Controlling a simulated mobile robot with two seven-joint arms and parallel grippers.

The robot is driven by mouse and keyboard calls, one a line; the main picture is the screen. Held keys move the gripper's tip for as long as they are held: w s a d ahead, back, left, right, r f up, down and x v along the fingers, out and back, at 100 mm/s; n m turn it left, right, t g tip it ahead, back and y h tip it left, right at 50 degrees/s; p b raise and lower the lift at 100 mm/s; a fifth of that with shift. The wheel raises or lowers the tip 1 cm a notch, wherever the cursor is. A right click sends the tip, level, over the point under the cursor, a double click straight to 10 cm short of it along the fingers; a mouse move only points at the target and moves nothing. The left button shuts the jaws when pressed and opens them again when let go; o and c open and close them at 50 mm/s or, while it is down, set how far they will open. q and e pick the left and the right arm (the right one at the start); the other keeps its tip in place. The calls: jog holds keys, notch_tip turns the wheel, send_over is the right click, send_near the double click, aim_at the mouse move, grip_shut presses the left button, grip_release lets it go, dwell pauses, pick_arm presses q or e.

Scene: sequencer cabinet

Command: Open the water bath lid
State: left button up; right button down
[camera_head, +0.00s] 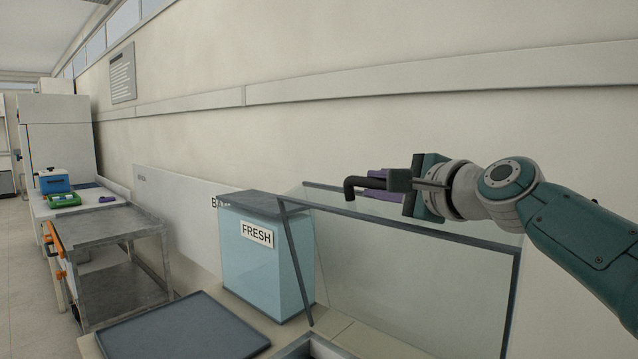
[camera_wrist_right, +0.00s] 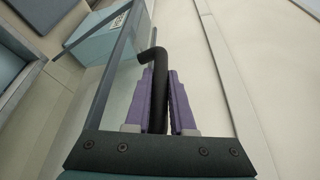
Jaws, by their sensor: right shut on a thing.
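The water bath lid (camera_head: 415,265) is a clear panel with a dark frame, tilted steeply up at the right of the head view. Its black bar handle (camera_head: 352,187) sits at the lid's upper edge. My right gripper (camera_head: 372,182) is shut on the handle, with its purple fingers on either side of it. In the right wrist view the handle (camera_wrist_right: 158,90) runs between the two purple fingers of the right gripper (camera_wrist_right: 160,92). The bath's rim (camera_head: 305,345) shows only in part at the bottom of the head view. My left gripper is not in view.
A light-blue box labelled FRESH (camera_head: 262,262) stands just left of the lid. A dark flat pad (camera_head: 180,335) lies on the bench in front of it. A metal cart (camera_head: 115,240) stands farther left. The wall (camera_head: 400,130) rises close behind the lid.

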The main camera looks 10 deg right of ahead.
jog(key=shift+r, duration=0.1)
jog(key=c, duration=1)
grip_release()
jog(key=shift+c, duration=0.2)
jog(key=shift+s+d+p, duration=0.15)
jog(key=shift+s+p, duration=0.15)
jog(key=shift+s, duration=0.15)
jog(key=p+v, duration=0.2)
jog(key=v, duration=0.5)
jog(key=shift+s, duration=0.2)
jog(key=shift+v, duration=0.85)
